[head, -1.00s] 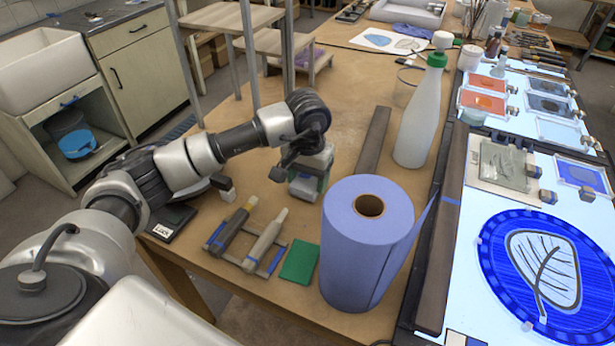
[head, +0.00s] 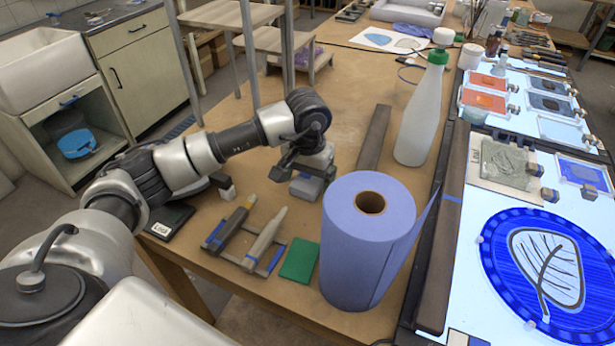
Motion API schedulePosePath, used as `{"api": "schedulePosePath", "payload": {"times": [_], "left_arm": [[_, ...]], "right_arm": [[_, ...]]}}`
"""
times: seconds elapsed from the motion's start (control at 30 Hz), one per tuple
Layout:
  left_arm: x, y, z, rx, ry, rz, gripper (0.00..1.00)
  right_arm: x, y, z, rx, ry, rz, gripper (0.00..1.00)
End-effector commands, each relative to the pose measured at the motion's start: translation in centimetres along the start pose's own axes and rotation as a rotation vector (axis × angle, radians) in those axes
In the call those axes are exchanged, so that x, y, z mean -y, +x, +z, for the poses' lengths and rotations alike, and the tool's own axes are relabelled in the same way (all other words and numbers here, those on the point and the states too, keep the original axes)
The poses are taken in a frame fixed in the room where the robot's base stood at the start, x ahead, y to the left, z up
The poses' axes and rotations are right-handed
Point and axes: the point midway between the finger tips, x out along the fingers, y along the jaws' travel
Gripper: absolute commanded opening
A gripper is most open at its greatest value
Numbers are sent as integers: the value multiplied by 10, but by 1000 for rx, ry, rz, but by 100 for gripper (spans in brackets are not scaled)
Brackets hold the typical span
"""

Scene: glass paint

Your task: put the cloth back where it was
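My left gripper (head: 304,168) reaches in from the left and points down at the middle of the table. Its dark fingers sit over a small pale grey, block-like thing (head: 306,188), which may be a folded cloth; I cannot tell for sure. The gripper hides its upper part, and I cannot tell whether the fingers touch it. A crumpled blue-violet cloth or glove (head: 413,30) lies at the far back of the table. My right gripper is not in view.
A blue paper roll (head: 350,250) stands close in front, right of my gripper. A green pad (head: 299,261) and a rack with two tools (head: 250,240) lie nearer. The light table (head: 465,230) is at right.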

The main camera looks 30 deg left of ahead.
Motion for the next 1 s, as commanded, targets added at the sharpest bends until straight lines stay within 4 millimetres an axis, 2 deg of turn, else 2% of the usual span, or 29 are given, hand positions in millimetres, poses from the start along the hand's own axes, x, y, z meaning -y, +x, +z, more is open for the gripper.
{"api": "schedulePosePath", "payload": {"times": [0.37,0.47,0.8,1.0], "left_arm": [[0,-6,0,-2,0,0,93],[0,-19,-1,-5,1,1,93],[0,-86,0,-3,1,0,93],[0,-105,0,-1,0,0,93]], "right_arm": [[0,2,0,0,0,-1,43],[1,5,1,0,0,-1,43],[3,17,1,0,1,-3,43],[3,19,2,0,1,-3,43]]}}
